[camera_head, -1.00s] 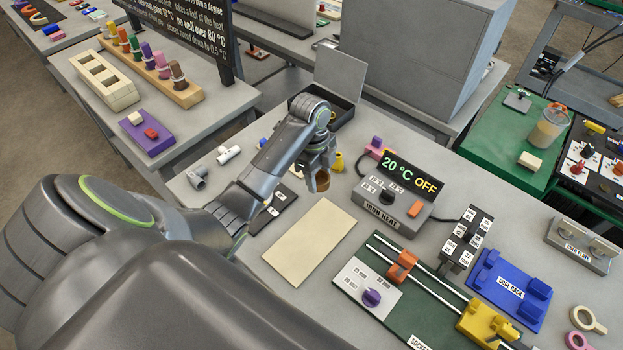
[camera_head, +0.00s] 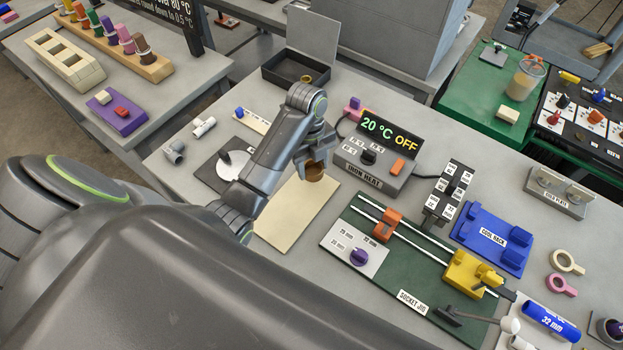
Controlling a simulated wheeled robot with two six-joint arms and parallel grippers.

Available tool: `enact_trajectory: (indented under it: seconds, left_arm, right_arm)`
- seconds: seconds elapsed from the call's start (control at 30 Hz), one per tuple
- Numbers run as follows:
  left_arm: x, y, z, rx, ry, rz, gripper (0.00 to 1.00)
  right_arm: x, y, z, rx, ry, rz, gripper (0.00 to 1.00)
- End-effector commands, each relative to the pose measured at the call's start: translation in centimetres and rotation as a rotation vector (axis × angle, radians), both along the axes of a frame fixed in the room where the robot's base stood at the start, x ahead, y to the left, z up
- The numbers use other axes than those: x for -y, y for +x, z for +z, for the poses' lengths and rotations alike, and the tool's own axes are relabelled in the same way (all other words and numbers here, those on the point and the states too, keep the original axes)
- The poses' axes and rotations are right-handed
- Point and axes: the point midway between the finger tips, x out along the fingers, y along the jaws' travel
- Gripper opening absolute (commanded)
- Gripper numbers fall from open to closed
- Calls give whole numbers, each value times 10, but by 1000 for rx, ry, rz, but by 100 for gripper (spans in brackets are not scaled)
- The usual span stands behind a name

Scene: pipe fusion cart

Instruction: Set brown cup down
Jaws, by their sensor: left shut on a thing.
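The brown cup (camera_head: 314,171) is small and sits between the fingers of my left gripper (camera_head: 314,166), which is shut on it. The gripper points down near the far right end of a bare cream-coloured mat (camera_head: 296,212). I cannot tell whether the cup touches anything below it. My left arm comes in from the left and covers part of the mat. My right gripper is not in view.
The iron heat box (camera_head: 372,165) reads 20 °C OFF, right of the cup. The green socket jig (camera_head: 400,275) lies in front. A black open box (camera_head: 296,75) stands behind. A blue cool rack (camera_head: 492,240) is at right. A row of coloured cups (camera_head: 110,37) stands back left.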

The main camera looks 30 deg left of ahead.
Motion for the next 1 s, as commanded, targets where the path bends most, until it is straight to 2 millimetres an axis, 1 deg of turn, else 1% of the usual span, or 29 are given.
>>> enact_trajectory:
  seconds: [0.03,0.17,0.33,0.43,0.73,0.77,0.9,0.93,1.0]
  left_arm:
    - [0,0,-8,-3,-1,2,24]
    - [0,-1,-24,-5,0,2,24]
    - [0,-1,-43,-3,-1,2,24]
    - [0,0,-47,-1,-1,1,24]
    - [0,0,-50,0,0,1,24]
    - [0,0,-50,0,0,1,49]
    - [0,0,-50,0,0,1,68]
    - [0,0,-50,0,0,1,70]
    - [0,0,-50,0,0,1,70]
  right_arm:
    - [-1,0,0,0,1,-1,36]
    - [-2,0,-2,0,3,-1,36]
    - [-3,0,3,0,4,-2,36]
    - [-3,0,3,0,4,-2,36]
    - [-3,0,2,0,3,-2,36]
    - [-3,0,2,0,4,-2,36]
    - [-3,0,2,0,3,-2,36]
    - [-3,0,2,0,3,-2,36]
    - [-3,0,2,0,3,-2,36]
